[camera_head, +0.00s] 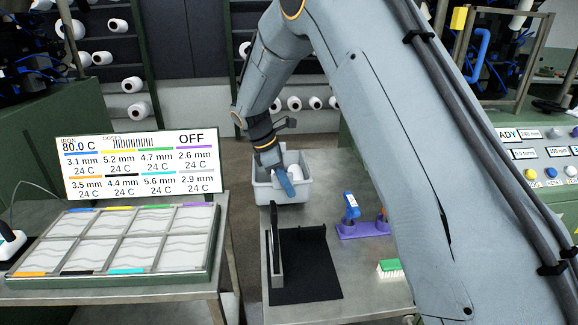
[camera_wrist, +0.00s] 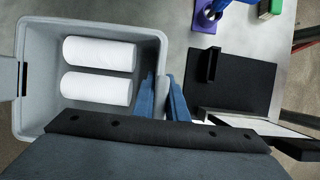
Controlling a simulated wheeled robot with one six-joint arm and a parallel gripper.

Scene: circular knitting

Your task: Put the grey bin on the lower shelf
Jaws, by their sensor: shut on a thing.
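The grey bin (camera_head: 262,188) is at the far left end of the middle metal table in the head view. White rolls lie inside it; the wrist view shows two (camera_wrist: 98,54) in the bin (camera_wrist: 38,110). My gripper (camera_head: 288,190) points down at the bin. In the wrist view its blue fingers (camera_wrist: 162,98) are shut on the bin's near side wall, one finger on each side. The bin appears to reach past the table edge; I cannot tell whether it touches the table. No lower shelf can be clearly made out.
On the middle table (camera_head: 345,265) are a black stand (camera_head: 305,265), a purple holder (camera_head: 362,229) and a green-and-white brush (camera_head: 390,267). A display (camera_head: 138,168) and sample tray (camera_head: 120,240) stand left. Racks with white cones (camera_head: 135,110) are behind. Floor shows between the tables.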

